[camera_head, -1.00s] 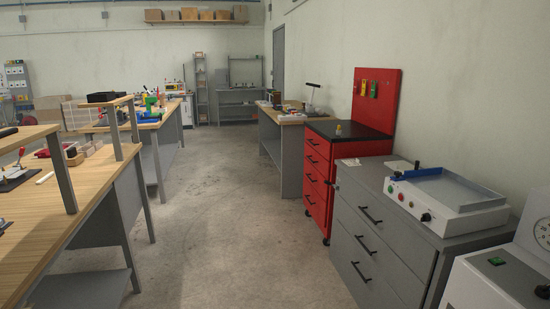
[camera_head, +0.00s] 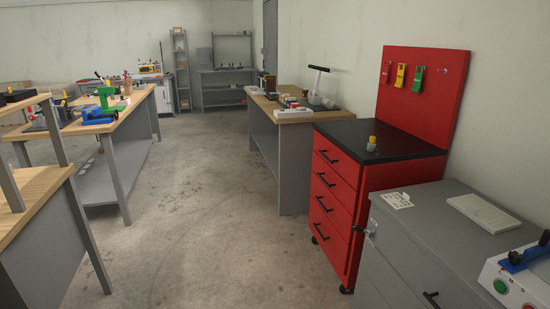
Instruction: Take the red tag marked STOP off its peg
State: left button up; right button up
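A red upright board (camera_head: 422,92) stands at the back of the red drawer cabinet (camera_head: 337,200). Three tags hang on it in a row: a red tag (camera_head: 387,72) at the left, a yellow tag (camera_head: 400,76) in the middle and a green tag (camera_head: 418,79) at the right. The red tag barely stands out from the red board. Any marking on the tags is too small to read, and the pegs cannot be made out clearly. Neither of my grippers is in view.
A small yellow-and-grey object (camera_head: 371,144) stands on the cabinet's black top (camera_head: 400,150). A grey drawer cabinet (camera_head: 440,222) stands in front of it at the right. Wooden-topped benches line the left and far right. The grey floor (camera_head: 200,210) between them is clear.

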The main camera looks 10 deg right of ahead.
aim_at(385, 70)
jog(key=i, duration=4.9)
jog(key=z, duration=1.4)
